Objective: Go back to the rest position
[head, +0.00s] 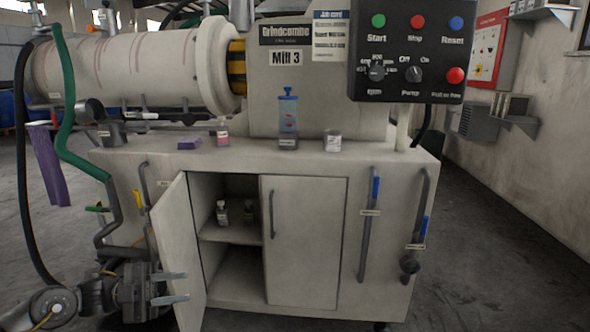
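My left gripper (178,287) is at the lower left, its two fingers apart, pointing right with nothing visible between them. The fingertips overlap the lower outer part of the open left cabinet door (180,245) in the picture; I cannot tell whether they touch it. The door is swung out from the mill's base cabinet (390,290). Inside, small bottles (223,212) stand on the shelf (235,232). The right cabinet door (305,240) is shut. My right gripper is not in view.
The mill (135,70) sits above the cabinet, with a control box (408,45) at upper right. Small items, including a pink-labelled bottle (222,136), stand on the ledge. A green hose (66,110) and pipes hang at left. The floor (500,240) at right is clear.

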